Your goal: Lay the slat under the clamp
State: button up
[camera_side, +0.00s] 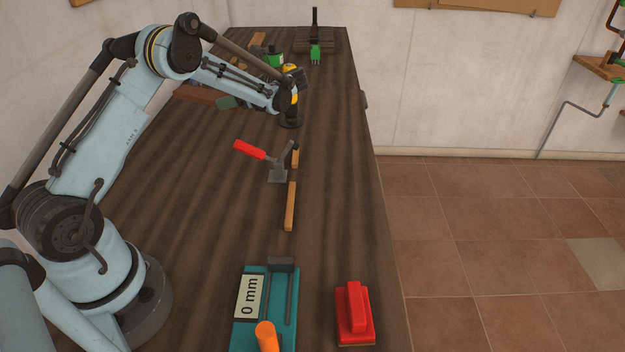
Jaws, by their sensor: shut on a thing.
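A long light-wood slat (290,207) runs lengthwise along the dark bench, low over or on its top. The clamp (278,173) has a grey metal body and a red handle (249,150) pointing left and up. My gripper (295,146) points down at the slat's far end, just beyond the clamp, and is shut on the slat. Its fingers are small and dark here, so the contact is hard to make out.
In front stand a teal gauge (244,326) reading "0 mm" with an orange handle (266,336), and a red block (356,315) at right. Green and dark fixtures (315,53) and other items stand at the back. The bench right of the slat is clear to its edge.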

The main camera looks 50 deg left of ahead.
send_over(223, 126)
notch_tip(223, 126, down, 4)
jog(key=shift+f, duration=2.05)
jog(key=o, duration=1.1)
jog(key=shift+f, duration=0.1)
